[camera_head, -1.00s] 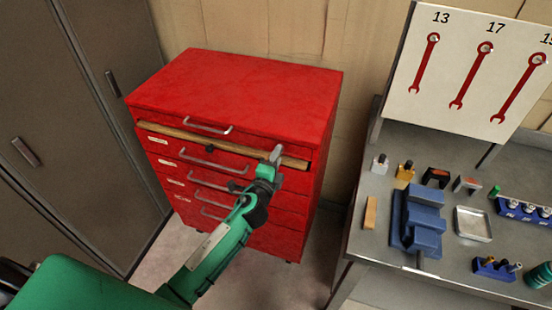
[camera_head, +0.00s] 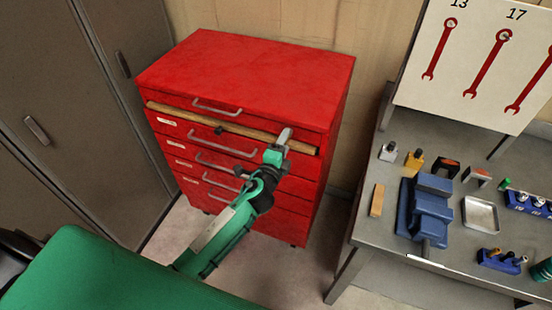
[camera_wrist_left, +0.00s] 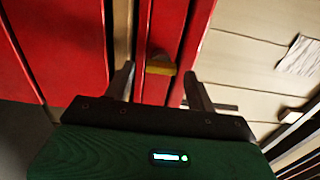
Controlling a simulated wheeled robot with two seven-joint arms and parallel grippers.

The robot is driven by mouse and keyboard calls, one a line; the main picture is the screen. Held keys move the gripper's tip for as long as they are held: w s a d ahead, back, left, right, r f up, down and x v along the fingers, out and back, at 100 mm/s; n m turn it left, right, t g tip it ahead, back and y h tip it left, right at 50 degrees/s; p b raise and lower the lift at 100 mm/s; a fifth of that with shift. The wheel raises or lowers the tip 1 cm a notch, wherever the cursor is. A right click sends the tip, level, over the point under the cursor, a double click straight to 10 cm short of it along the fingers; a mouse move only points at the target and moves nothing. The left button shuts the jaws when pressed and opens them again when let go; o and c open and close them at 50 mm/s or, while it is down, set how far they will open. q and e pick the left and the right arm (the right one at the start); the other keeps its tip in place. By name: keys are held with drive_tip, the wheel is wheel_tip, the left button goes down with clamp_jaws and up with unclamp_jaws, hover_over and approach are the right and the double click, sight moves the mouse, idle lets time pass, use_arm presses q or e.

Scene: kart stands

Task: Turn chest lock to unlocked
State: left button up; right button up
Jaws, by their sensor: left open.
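The red tool chest (camera_head: 250,80) has several drawers with grey handles. A wooden bar (camera_head: 180,113) runs across its front below the top drawer. A small dark knob (camera_head: 219,130) shows on the front beside the bar. My left gripper (camera_head: 284,138) is at the right part of the chest front, near the bar's right end. In the left wrist view its two fingers are open, with a small brass-yellow piece (camera_wrist_left: 160,66) on the red front (camera_wrist_left: 188,40) lying ahead between them. Contact cannot be told. Whether this piece is the lock is not clear. My right gripper is out of view.
A grey workbench (camera_head: 372,230) stands to the right, with a blue vice (camera_head: 424,208), a metal tray (camera_head: 480,214) and small items. A wrench board (camera_head: 470,90) stands behind it. Grey cabinets (camera_head: 60,150) are on the left. Floor shows between chest and bench.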

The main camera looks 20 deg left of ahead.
use_arm(q)
drive_tip(key=s+b, duration=0.3)
drive_tip(key=s, duration=1)
drive_tip(key=shift+a, duration=0.2)
